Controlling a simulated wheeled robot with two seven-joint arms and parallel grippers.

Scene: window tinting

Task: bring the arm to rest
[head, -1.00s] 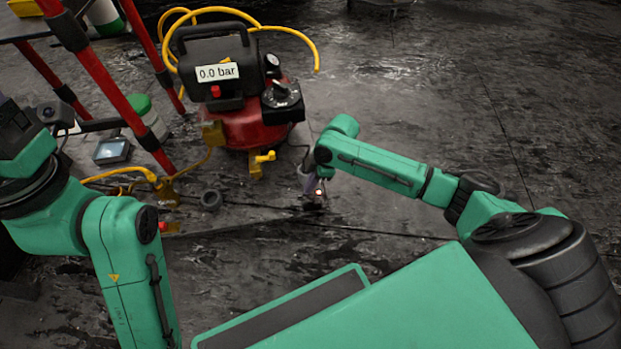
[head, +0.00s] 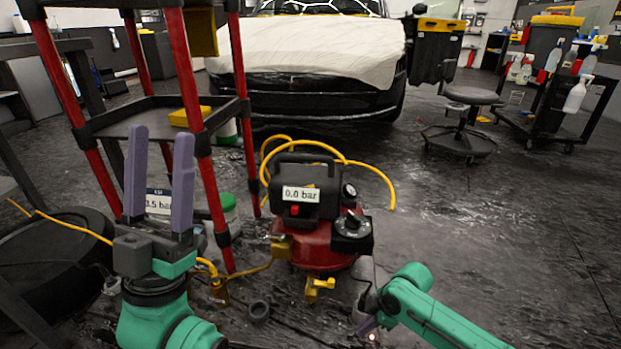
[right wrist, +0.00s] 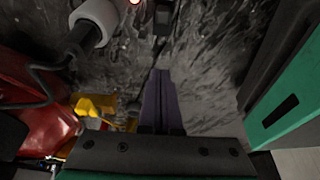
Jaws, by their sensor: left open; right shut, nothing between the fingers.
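My left gripper (head: 160,134) is in the left of the head view, its two purple-grey fingers pointing up and apart with nothing between them. A display reading partly "3.5 bar" shows behind the fingers, partly covered by them. My right gripper (head: 366,328) is low in the head view, by the front right of the red compressor (head: 315,248); its fingertips are hard to make out there. In the right wrist view my right gripper (right wrist: 160,72) has its fingers together and empty above the dark floor. The compressor's display (head: 301,194) reads 0.0 bar.
A red-legged cart (head: 165,112) stands close behind my left gripper. A tyre (head: 50,255) lies at the left. A yellow hose (head: 380,180) loops over the compressor. A covered car (head: 310,50), a stool (head: 468,97) and a trolley (head: 555,95) stand farther back. Floor at right is open.

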